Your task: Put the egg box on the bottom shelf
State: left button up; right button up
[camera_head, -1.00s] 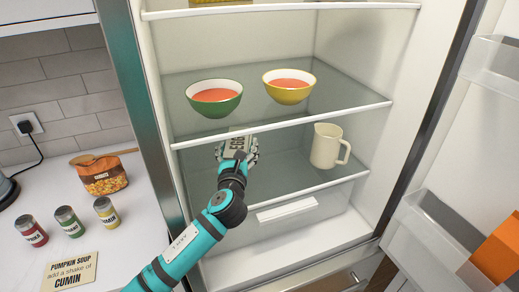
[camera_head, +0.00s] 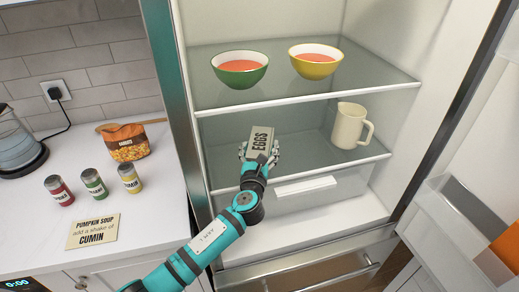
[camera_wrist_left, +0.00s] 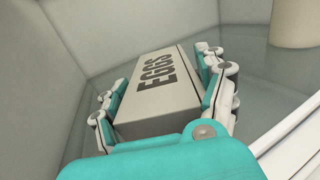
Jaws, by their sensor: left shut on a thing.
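The egg box (camera_head: 261,138) is a pale grey carton marked EGGS. My left gripper (camera_head: 259,154) is shut on it, a finger on each long side, as the left wrist view shows around the egg box (camera_wrist_left: 155,88). The gripper and box are inside the open fridge, at the lower glass shelf (camera_head: 300,162), below the shelf with the bowls. Whether the box touches the glass I cannot tell. My right gripper is not in view.
A cream jug (camera_head: 349,126) stands on the lower glass shelf, right of the box. A green bowl (camera_head: 240,74) and a yellow bowl (camera_head: 315,66) of soup stand on the shelf above. A drawer (camera_head: 306,188) is below. Glass between box and jug is clear.

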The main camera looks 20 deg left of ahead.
pick_arm(q)
jog(key=o, duration=1)
jog(key=shift+f, duration=0.1)
jog(key=o, duration=0.5)
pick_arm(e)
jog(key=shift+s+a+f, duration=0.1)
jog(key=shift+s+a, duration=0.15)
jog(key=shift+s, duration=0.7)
pick_arm(q)
jog(key=shift+r, duration=0.2)
jog(key=shift+s+d+f, duration=0.1)
jog(key=shift+s, duration=0.25)
jog(key=v, duration=1.1)
jog(key=shift+s+b, duration=0.2)
jog(key=shift+b, duration=0.2)
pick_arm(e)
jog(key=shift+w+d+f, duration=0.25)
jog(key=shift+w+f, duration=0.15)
